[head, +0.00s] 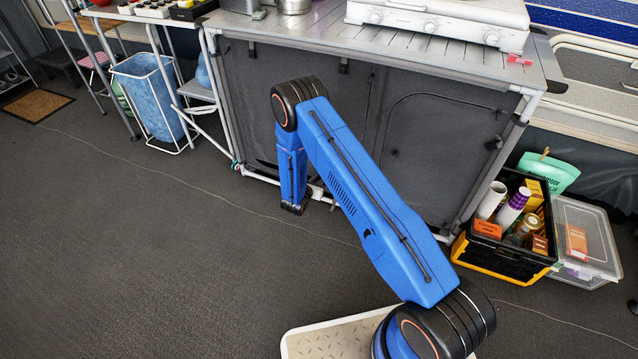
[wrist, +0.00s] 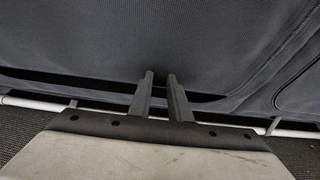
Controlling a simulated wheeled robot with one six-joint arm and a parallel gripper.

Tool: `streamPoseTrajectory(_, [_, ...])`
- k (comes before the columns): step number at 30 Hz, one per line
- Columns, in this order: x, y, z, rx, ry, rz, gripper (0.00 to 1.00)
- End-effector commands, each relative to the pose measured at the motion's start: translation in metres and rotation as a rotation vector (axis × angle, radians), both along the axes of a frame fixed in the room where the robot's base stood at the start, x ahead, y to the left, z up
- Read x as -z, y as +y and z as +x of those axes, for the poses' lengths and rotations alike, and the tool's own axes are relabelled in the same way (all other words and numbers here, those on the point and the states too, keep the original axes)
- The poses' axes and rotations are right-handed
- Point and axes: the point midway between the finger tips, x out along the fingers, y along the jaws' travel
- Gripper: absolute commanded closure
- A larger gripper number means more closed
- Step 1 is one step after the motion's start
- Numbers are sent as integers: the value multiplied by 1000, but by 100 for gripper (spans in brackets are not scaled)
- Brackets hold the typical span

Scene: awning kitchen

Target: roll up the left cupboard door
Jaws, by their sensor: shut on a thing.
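The left cupboard door (head: 240,105) is a dark grey fabric panel on the left half of the cupboard front. It hangs down in the head view, partly hidden by my blue arm. In the wrist view the same door fabric (wrist: 110,45) fills the upper part, with a dark gap along its lower edge. My gripper (wrist: 163,77) has its two fingers close together at that lower edge, shut on the door fabric. The exact pinch at the tips is hard to make out. In the head view my gripper is hidden behind the arm.
The right cupboard door (head: 425,155) is also down. A white frame tube (wrist: 30,103) runs below the door near the floor. A black and yellow crate (head: 500,258) and a clear box (head: 600,235) stand at the right. The carpet (head: 150,250) at left is open.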

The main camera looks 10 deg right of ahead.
Motion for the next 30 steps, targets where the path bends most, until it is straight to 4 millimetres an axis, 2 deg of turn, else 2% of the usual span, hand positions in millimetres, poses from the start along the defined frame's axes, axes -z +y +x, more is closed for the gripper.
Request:
streamPoseTrajectory(8, [-69,0,0,2,-4,2,100])
streamPoseTrajectory(30, [-284,1,-1,0,-4,2,100])
